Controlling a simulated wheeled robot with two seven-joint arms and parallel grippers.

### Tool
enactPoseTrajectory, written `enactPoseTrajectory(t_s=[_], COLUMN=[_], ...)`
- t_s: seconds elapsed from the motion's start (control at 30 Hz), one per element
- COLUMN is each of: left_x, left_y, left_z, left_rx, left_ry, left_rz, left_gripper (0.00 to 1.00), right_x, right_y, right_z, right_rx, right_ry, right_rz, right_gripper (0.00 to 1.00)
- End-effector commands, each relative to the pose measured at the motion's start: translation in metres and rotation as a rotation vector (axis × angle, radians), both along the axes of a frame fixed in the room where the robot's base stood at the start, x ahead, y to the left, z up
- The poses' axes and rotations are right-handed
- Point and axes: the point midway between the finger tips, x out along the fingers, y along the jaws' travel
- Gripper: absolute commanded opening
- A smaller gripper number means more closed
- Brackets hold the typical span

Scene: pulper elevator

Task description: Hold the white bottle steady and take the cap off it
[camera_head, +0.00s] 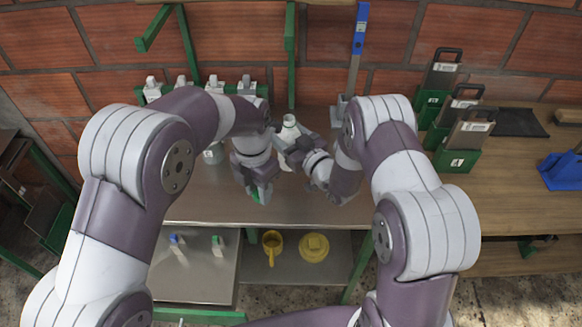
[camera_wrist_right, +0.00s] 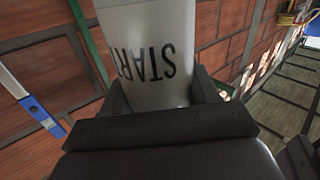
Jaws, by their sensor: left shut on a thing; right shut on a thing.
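The white bottle (camera_head: 289,125) stands above the steel table near its back, its pale top showing. My right gripper (camera_head: 287,147) is shut around its body. In the right wrist view the bottle (camera_wrist_right: 152,45) sits between the fingers, with large dark letters upside down on it; its top is out of that view. My left gripper (camera_head: 258,195) is in front of the bottle and to its left, apart from it and pointing down. It is shut on a small green piece, which looks like the cap, mostly hidden by the fingers.
Several grey-white bottles (camera_head: 213,84) stand on a rack at the back left. Green holders with grey plates (camera_head: 457,140) stand at the right. A blue-handled tool (camera_head: 360,30) stands against the brick wall. The steel table's front (camera_head: 300,212) is clear.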

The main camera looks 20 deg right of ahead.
Motion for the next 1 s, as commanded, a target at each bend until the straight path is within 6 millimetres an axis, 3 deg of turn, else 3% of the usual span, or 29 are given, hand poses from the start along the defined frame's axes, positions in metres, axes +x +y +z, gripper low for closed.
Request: enactPoseTrajectory(t_s=[0.03, 0.1, 0.33, 0.73, 0.77, 0.8, 1.0], left_x=[0.0, 0.0, 0.0, 0.0, 0.0, 0.0, 0.0], left_y=[0.0, 0.0, 0.0, 0.0, 0.0, 0.0, 0.0], left_z=[-0.021, -0.034, -0.063, -0.066, -0.064, -0.064, -0.064], left_rx=[0.001, 0.001, 0.001, 0.0, 0.0, 0.0, 0.0], left_ry=[0.001, 0.001, 0.001, 0.0, 0.0, 0.0, 0.0], left_rz=[0.0, 0.0, 0.0, 0.0, 0.0, 0.0, 0.0], left_gripper=[0.0, 0.0, 0.0, 0.0, 0.0, 0.0, 0.0], right_x=[0.0, 0.0, 0.0, 0.0, 0.0, 0.0, 0.0], right_y=[0.0, 0.0, 0.0, 0.001, 0.001, 0.001, 0.001], right_z=[-0.024, -0.041, -0.08, -0.085, -0.084, -0.084, -0.084], right_rx=[0.001, 0.001, 0.001, 0.001, 0.0, 0.0, 0.0], right_ry=[0.0, 0.001, 0.0, -0.002, 0.0, 0.0, 0.0], right_rz=[0.0, 0.0, 0.001, 0.001, 0.001, 0.001, 0.001], right_gripper=[0.0, 0.0, 0.0, 0.0, 0.69, 0.82, 0.85])
